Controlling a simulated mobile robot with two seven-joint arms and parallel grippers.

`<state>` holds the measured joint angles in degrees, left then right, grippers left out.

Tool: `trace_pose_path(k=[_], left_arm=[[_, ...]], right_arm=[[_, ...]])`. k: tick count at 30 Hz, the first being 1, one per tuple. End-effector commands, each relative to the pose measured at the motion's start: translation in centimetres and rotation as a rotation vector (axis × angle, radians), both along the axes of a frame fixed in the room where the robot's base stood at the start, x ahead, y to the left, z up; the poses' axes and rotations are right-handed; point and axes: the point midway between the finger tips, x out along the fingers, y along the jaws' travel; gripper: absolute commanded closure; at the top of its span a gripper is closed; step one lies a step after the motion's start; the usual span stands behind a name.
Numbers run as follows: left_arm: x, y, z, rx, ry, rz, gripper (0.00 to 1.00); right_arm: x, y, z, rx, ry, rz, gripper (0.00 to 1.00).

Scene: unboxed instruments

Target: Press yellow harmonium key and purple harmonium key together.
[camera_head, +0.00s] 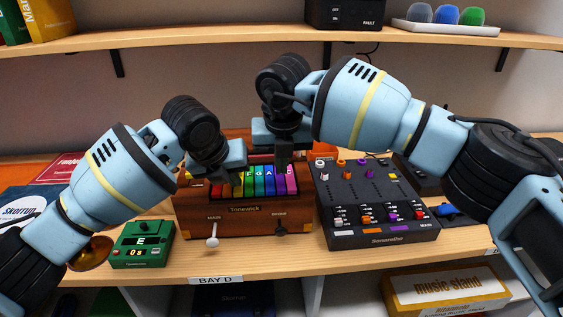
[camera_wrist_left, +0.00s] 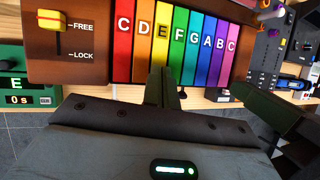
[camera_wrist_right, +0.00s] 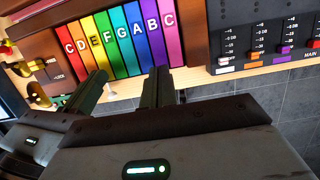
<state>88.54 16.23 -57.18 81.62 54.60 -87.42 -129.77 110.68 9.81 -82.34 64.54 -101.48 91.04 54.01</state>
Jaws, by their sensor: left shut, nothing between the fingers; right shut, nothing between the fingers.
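The harmonium is a brown wooden box (camera_head: 245,222) with a row of lettered rainbow keys. The yellow key, marked E (camera_wrist_left: 161,42), also shows in the right wrist view (camera_wrist_right: 93,38). The purple key, marked B (camera_wrist_right: 152,32), also shows in the left wrist view (camera_wrist_left: 217,48). My left gripper (camera_head: 229,184) is shut and empty, its tips at the near end of the yellow key (camera_wrist_left: 163,74). My right gripper (camera_head: 284,163) is shut and empty, its tips at the near end of the purple key (camera_wrist_right: 160,72). I cannot tell whether either touches a key.
A black mixer (camera_head: 372,205) stands close on the right. A green device (camera_head: 143,244) reading "E" and "0s" stands at the left. A white-knobbed lever (camera_head: 211,243) sticks out of the harmonium's front. A yellow-handled FREE/LOCK slider (camera_wrist_left: 49,19) sits left of the keys. A shelf (camera_head: 300,36) runs above.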

Motion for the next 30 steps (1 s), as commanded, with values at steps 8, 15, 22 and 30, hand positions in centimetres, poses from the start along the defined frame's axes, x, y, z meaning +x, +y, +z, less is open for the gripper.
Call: trace_pose_path(k=[8, 15, 22, 30], left_arm=[[0.0, 0.0, 0.0, 0.000, 0.000, 0.000, 1.00], [0.0, 0.0, 0.0, 0.000, 0.000, 0.000, 1.00], [0.0, 0.0, 0.0, 0.000, 0.000, 0.000, 1.00], [0.0, 0.0, 0.0, 0.000, 0.000, 0.000, 1.00]], right_arm=[[0.0, 0.0, 0.0, 0.000, 0.000, 0.000, 1.00], [0.1, 0.0, -0.6, 0.000, 0.001, 0.000, 1.00], [0.3, 0.0, -1.2, 0.000, 0.000, 0.000, 1.00], [0.5, 0.0, -1.9, 0.000, 0.000, 0.000, 1.00]])
